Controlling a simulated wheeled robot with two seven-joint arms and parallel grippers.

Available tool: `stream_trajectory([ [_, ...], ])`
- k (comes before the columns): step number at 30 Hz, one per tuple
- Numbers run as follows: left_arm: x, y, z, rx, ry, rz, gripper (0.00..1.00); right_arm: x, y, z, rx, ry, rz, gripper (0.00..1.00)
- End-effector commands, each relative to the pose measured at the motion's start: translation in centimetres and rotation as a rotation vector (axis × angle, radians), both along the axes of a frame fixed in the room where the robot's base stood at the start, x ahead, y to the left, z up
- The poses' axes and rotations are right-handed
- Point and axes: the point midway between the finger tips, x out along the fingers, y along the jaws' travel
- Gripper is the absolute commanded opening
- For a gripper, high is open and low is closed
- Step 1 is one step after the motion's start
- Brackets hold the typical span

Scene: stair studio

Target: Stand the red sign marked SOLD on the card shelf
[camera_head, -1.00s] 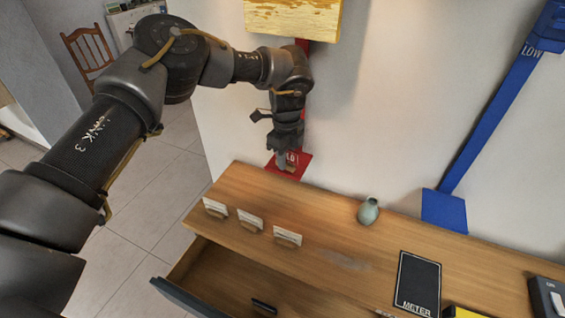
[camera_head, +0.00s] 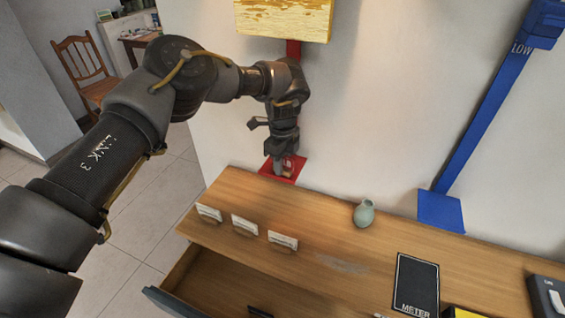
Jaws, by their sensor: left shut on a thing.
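My left gripper (camera_head: 281,170) is shut on a small reddish sign (camera_head: 290,165) with a brownish lower part. It is held above the far left part of the wooden top (camera_head: 320,215), in front of a red square patch. The sign is small and partly hidden by the fingers, and its lettering cannot be read now. Three white cards in small holders stand in a row on the wooden top: a left one (camera_head: 209,212), a middle one (camera_head: 244,224) and a right one (camera_head: 283,239). No separate card shelf can be made out. My right gripper is out of view.
A green vase (camera_head: 364,214) stands near the back edge. A black METER panel (camera_head: 415,285) lies to the right. An open drawer (camera_head: 215,285) juts out at the front left. A red patch (camera_head: 296,166) and a blue patch (camera_head: 441,211) are by the wall. The middle top is clear.

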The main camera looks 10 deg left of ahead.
Motion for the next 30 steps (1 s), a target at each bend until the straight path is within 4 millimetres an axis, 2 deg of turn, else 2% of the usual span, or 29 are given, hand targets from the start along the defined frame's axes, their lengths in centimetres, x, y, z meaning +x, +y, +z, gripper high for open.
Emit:
stream_trajectory([
  [30, -0.3, 0.0, -1.8, 0.003, 0.01, -0.005, 0.05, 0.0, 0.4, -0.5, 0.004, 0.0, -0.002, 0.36],
])
